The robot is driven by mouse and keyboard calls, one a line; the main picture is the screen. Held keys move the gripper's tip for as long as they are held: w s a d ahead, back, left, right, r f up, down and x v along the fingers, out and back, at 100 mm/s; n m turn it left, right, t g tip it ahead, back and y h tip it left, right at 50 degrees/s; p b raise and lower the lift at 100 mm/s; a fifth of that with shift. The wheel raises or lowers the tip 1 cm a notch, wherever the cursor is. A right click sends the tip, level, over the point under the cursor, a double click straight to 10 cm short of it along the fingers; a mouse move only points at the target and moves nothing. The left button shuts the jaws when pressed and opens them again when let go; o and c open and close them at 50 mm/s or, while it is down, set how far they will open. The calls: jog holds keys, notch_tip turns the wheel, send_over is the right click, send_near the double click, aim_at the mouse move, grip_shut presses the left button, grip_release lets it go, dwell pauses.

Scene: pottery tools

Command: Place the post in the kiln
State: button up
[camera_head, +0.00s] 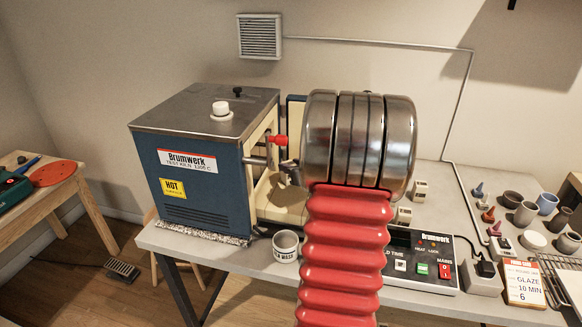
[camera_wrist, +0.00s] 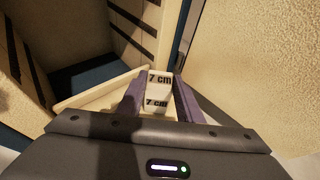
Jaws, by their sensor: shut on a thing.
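The kiln (camera_head: 200,180) is a blue box with a grey metal top, standing on the left of the bench. Its front opening faces right, and the pale chamber shows in the wrist view (camera_wrist: 145,25). My gripper (camera_wrist: 160,92) has its two purple fingers shut on a cream post (camera_wrist: 157,103) marked "7 cm". The post is at the kiln's opening, over a pale ledge (camera_wrist: 85,97); I cannot tell whether it touches anything. In the head view my arm hides most of the gripper and the post.
A control box (camera_head: 425,262) is right of my arm. A rough pale panel (camera_wrist: 255,65) stands close on the gripper's right.

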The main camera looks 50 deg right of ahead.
jog(key=o, duration=1.1)
jog(key=shift+o, duration=0.2)
jog(key=shift+s+r, duration=0.15)
jog(key=shift+s, duration=0.05)
jog(key=v, duration=1.1)
jog(key=shift+s+a, duration=0.15)
jog(key=shift+s, duration=0.1)
